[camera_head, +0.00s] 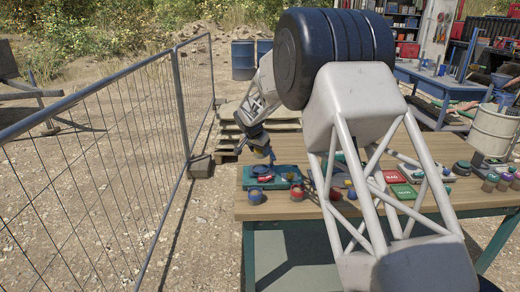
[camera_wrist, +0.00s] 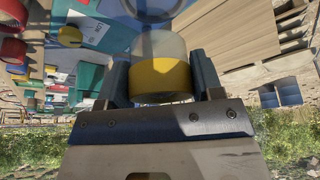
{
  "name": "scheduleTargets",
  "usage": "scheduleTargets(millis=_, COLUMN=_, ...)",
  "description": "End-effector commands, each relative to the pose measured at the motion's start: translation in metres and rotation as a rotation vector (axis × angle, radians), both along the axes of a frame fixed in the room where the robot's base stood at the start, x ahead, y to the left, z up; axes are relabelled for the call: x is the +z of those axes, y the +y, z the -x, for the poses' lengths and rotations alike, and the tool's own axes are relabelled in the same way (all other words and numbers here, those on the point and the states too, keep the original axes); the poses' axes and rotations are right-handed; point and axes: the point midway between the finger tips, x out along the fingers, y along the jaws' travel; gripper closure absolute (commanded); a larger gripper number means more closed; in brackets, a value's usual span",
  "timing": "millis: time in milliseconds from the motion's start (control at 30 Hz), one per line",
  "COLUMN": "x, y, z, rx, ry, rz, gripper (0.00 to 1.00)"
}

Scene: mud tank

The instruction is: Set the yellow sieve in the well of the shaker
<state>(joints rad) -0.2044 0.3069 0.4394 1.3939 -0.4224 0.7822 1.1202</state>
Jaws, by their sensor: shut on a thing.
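The yellow sieve (camera_wrist: 160,77) is between the two fingers of my gripper (camera_wrist: 158,80) in the wrist view. It looks like a short round cup with a yellow band and a pale part beyond it. In the head view my gripper (camera_head: 262,153) is low over the far left end of the workbench, above a teal unit (camera_head: 250,184) that looks like the shaker. A blue rounded shape (camera_wrist: 118,9) lies beyond the sieve in the wrist view. The sieve hides what lies directly behind it, so I cannot tell whether it touches the well.
Several small red and blue round items, such as a blue-topped one (camera_head: 255,196), stand along the bench's front left. Red and green cards (camera_head: 404,191) lie mid-bench. A wire fence (camera_head: 110,150) stands left of the bench (camera_head: 290,212). Jars and a bucket (camera_head: 493,130) occupy the right.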

Motion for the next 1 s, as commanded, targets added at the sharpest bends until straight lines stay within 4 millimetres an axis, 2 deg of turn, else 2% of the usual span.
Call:
scheduleTargets(millis=600, x=-0.040, y=0.000, z=0.000, rx=0.001, ry=0.001, rz=0.001, gripper=0.64)
scheduleTargets(millis=1000, x=-0.046, y=0.000, z=0.000, rx=0.000, ry=0.000, rz=0.000, gripper=0.64)
